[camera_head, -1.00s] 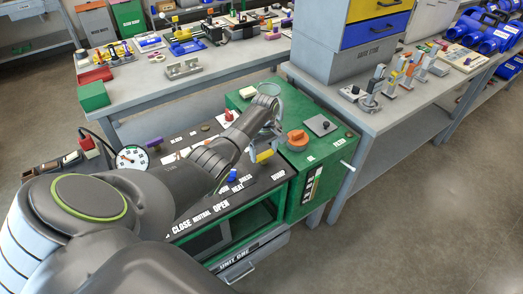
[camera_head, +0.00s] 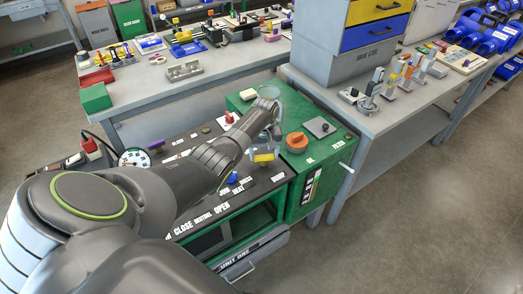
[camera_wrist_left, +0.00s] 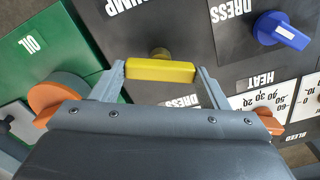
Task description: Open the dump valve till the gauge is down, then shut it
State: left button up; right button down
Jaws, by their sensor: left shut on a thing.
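The dump valve's yellow handle (camera_head: 264,157) is on the dark panel near the green box. In the left wrist view the yellow handle (camera_wrist_left: 160,70) lies crosswise below the DUMP label, with a finger at each end. My left gripper (camera_head: 264,146) is shut on it; it also shows in the left wrist view (camera_wrist_left: 160,80). The round white gauge (camera_head: 134,157) stands at the panel's left, partly hidden behind my left arm; its needle reading is too small to tell. My right gripper is not in view.
A blue knob (camera_wrist_left: 282,30) by the DRESS label is beside the handle. An orange knob (camera_head: 297,140) is on the green box (camera_head: 330,150) to the right. A workbench (camera_head: 225,72) stands behind. The floor at right is clear.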

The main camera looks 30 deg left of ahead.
pick_arm(q)
jog(key=m+p, duration=0.1)
jog(key=m, duration=0.4)
jog(key=shift+m, duration=0.3)
jog(key=m, duration=0.5)
jog(key=shift+m, duration=0.3)
jog(key=shift+a, duration=0.1)
jog(key=o, duration=1)
